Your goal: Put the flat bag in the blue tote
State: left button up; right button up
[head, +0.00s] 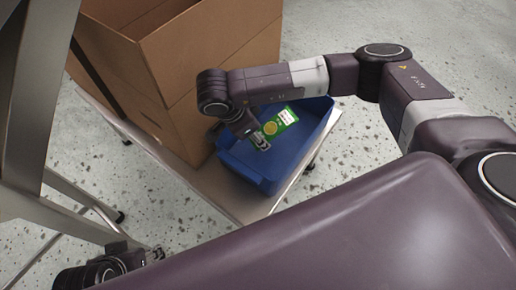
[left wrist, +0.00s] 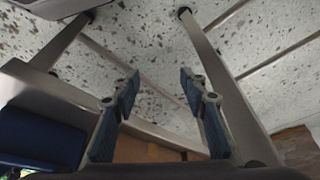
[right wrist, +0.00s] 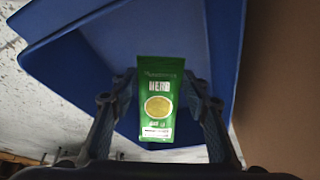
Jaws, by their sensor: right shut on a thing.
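The flat bag (head: 283,122) is green with a yellow round picture and a white label. My right gripper (head: 262,141) is shut on it. In the right wrist view the bag (right wrist: 158,108) stands between the two fingers, with the blue walls of the tote behind it. The blue tote (head: 262,184) is an open bin on a metal surface. The bag is over its opening; how far it is above the floor of the tote I cannot tell. My left gripper (head: 156,253) is at the lower left, away from the tote. Its fingers (left wrist: 158,88) are apart and empty.
A large open cardboard box (head: 185,75) stands close against the left side of the tote. Both are on a narrow metal cart top (head: 222,196). Grey metal posts (head: 25,110) rise at the left. Speckled floor (head: 350,165) is open to the right.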

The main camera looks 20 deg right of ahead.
aim_at(261, 152)
notch_tip(261, 152, down, 4)
jog(key=shift+r, duration=0.25)
notch_tip(261, 152, down, 4)
jog(key=shift+r+b, duration=0.1)
jog(key=shift+b, duration=0.55)
pick_arm(q)
jog(key=w+d+r+t+h, duration=0.1)
jog(key=w+d+r+t, duration=0.2)
jog(key=w, duration=0.6)
jog(key=shift+w+r+t, duration=0.15)
jog(key=shift+r+t, duration=0.25)
jog(key=shift+t, duration=0.3)
jog(key=shift+w, duration=0.1)
jog(key=shift+w+r, duration=0.2)
jog(key=shift+w, duration=0.05)
jog(key=shift+w+d+r, duration=0.1)
jog(key=shift+w+r+t, duration=0.1)
jog(key=shift+t, duration=0.2)
pick_arm(e)
jog(key=o, duration=1.2)
jog(key=shift+c, duration=0.2)
